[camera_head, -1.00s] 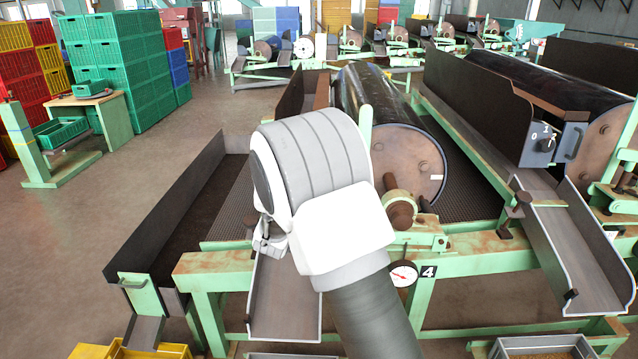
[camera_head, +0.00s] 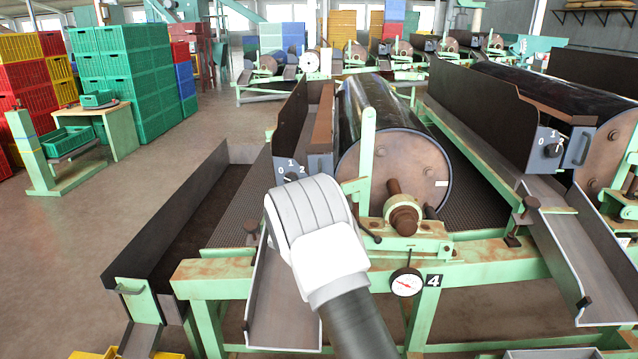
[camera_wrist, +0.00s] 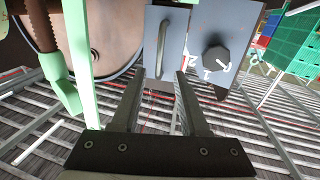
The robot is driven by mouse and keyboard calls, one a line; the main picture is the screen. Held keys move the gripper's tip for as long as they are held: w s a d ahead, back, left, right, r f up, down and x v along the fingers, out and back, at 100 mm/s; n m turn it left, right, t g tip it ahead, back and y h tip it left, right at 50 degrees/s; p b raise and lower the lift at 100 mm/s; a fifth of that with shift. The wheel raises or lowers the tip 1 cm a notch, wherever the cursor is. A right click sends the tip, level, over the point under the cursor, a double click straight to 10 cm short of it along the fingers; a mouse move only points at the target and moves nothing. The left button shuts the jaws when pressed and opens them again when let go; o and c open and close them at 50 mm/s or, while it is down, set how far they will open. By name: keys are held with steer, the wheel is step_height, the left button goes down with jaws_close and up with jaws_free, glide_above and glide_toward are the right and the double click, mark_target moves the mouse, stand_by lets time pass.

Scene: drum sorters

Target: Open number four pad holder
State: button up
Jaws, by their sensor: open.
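The number four machine carries a black "4" label (camera_head: 433,281) on its green frame. Its grey pad holder panel with an upright bar handle shows in the wrist view (camera_wrist: 163,42), beside a dial panel with a dark knob (camera_wrist: 216,59). The dial panel also shows in the head view (camera_head: 291,174), just beyond my wrist. My gripper (camera_wrist: 160,88) is open and empty. Its two fingers point at the panel, one on each side of the handle's lower end in the picture. I cannot tell whether they touch it. My wrist hides the fingers in the head view.
The drum (camera_head: 395,170) stands right of the panel, with a green upright post (camera_head: 367,150) in front. A grey chute (camera_head: 283,300) lies below my arm. A neighbouring machine with its own dial (camera_head: 552,148) stands at right. Open floor lies at left.

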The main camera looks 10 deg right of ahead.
steer(key=b+x, duration=0.1)
steer(key=x, duration=0.6)
steer(key=shift+w, duration=0.2)
steer(key=shift+c, duration=0.2)
jaws_close()
stand_by(1.2)
